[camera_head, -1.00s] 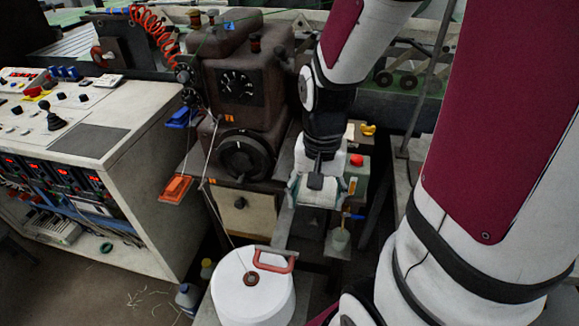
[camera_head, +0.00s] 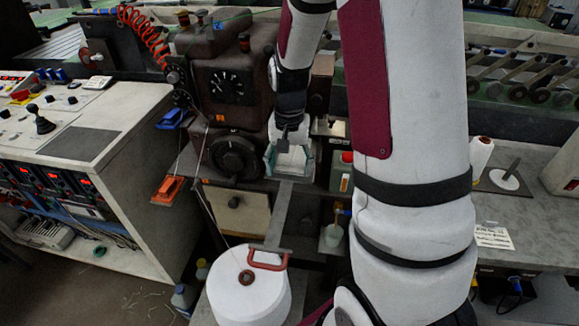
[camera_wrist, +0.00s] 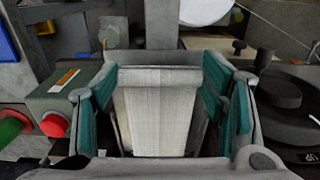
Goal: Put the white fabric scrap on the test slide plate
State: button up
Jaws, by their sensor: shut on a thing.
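My gripper (camera_head: 287,165) hangs in front of the brown machine, to the right of its black handwheel. In the wrist view my gripper (camera_wrist: 160,105) has its teal-lined fingers on either side of the white fabric scrap (camera_wrist: 158,115), shut on it. The scrap is a pale, woven, roughly rectangular piece. It also shows as a white patch (camera_head: 292,160) in the head view. I cannot tell for sure which surface is the test slide plate. A narrow grey metal strip (camera_head: 282,215) runs below my gripper and shows beyond the scrap in the wrist view (camera_wrist: 161,25).
The brown machine (camera_head: 226,85) stands close left of my gripper. A red button (camera_wrist: 54,124) and green part are at the wrist view's left. A white spool (camera_head: 248,298) with a red handle stands below. A grey bench (camera_head: 530,215) with a thread cone is right.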

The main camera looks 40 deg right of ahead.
jog(key=shift+f, duration=0.45)
jog(key=shift+f, duration=0.1)
jog(key=o, duration=0.8)
jog(key=shift+o, duration=0.2)
notch_tip(320, 180, up, 12)
jog(key=s+a+r+n+t, duration=0.2)
jog(key=s+a+r+n, duration=0.2)
jog(key=s, duration=0.5)
jog(key=s+a+r+n+t, duration=0.3)
jog(key=s+a+r+n, duration=0.2)
jog(key=s+a, duration=0.3)
jog(key=shift+s+a+r, duration=0.4)
jog(key=shift+s+r, duration=0.15)
jog(key=shift+s, duration=0.05)
